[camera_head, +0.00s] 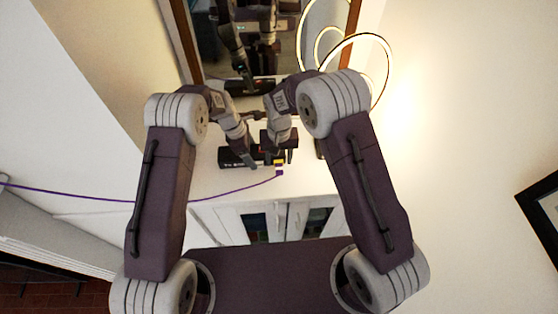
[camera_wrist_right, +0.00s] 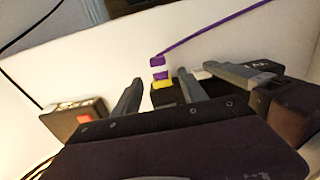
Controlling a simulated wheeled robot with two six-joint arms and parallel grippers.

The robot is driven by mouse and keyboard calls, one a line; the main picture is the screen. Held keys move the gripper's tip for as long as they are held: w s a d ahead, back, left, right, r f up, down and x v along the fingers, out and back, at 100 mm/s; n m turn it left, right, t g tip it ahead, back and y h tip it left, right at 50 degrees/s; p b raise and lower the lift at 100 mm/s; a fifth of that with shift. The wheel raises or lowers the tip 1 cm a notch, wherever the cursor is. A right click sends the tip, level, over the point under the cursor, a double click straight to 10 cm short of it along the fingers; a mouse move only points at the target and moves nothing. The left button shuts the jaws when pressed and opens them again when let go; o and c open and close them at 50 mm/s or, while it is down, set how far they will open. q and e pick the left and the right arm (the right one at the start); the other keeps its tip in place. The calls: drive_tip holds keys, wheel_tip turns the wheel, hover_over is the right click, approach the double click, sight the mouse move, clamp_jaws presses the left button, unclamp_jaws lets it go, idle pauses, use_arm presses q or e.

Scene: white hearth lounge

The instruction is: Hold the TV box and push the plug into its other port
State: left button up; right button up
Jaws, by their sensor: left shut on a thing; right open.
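The black TV box (camera_head: 228,157) with white lettering lies near the back of the white surface; its lettering also shows in the right wrist view (camera_wrist_right: 258,66). My left gripper (camera_head: 251,162) is shut on it. The purple plug (camera_head: 280,172), with white and yellow bands, is at the box's right part, and it shows in the right wrist view (camera_wrist_right: 159,70). Its yellow end meets the black box; I cannot tell whether it is in a port. My right gripper (camera_wrist_right: 160,78) is open, its fingertips apart on either side of the plug's line. The ports are hidden.
A purple cable (camera_head: 100,195) runs left from the plug. A dark block with a red patch (camera_wrist_right: 80,118) stands to the left in the right wrist view. A mirror (camera_head: 290,45) and a lit ring lamp (camera_head: 345,60) are behind.

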drive_tip(key=shift+r, duration=1.6)
use_arm(q)
drive_tip(key=o, duration=2)
drive_tip(key=v, duration=1.2)
drive_tip(key=shift+r, duration=0.1)
